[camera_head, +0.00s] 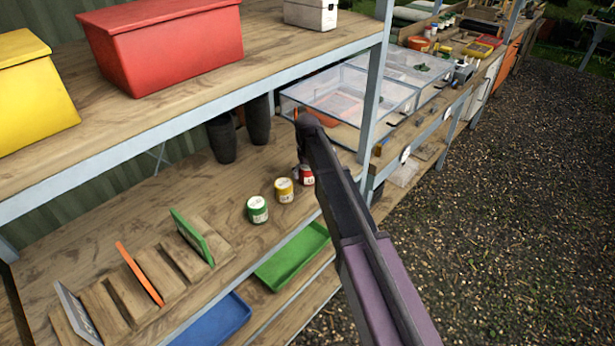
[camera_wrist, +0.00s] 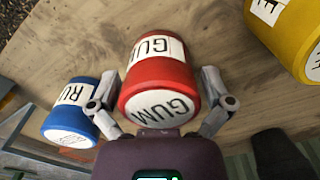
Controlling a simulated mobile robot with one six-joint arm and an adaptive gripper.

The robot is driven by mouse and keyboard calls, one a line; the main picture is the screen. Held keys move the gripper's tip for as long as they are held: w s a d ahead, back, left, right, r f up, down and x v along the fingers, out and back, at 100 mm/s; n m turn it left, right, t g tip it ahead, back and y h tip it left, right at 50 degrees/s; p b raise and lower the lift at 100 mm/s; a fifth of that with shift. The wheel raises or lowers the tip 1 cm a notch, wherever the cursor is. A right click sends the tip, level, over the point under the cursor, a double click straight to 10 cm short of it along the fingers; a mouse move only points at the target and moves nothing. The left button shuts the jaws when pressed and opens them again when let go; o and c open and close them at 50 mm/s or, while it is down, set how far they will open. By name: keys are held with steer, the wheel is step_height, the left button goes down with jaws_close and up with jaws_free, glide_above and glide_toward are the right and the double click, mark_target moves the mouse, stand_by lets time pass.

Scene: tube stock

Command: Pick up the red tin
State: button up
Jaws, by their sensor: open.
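The red tin (camera_wrist: 158,75), with a white label reading GUM, stands on the wooden shelf. In the head view it is partly hidden behind my arm, where a part of the red tin (camera_head: 307,176) shows. My gripper (camera_wrist: 163,100) is open, with one finger on each side of the red tin in the wrist view. I cannot tell whether the fingers touch it. In the head view the end of my arm reaches in over the shelf at the tin, and the fingers are mostly hidden.
A yellow tin (camera_head: 284,190) and a green tin (camera_head: 257,209) stand left of the red tin. A blue tin (camera_wrist: 72,110) stands close beside one finger. Dark pots (camera_head: 221,140) are behind. A shelf post (camera_head: 372,100) rises near my arm. A wooden rack (camera_head: 150,275) is at the left.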

stand_by(0.4)
steer(key=c, duration=1)
steer(key=shift+r, duration=0.2)
steer(key=shift+c, duration=0.2)
step_height(320, 180, up, 10)
steer(key=p, duration=1)
steer(key=shift+f, duration=0.15)
steer(key=shift+f, duration=0.15)
step_height(320, 180, down, 3)
steer(key=b, duration=0.2)
steer(key=shift+r+b, duration=0.2)
steer(key=shift+b, duration=0.2)
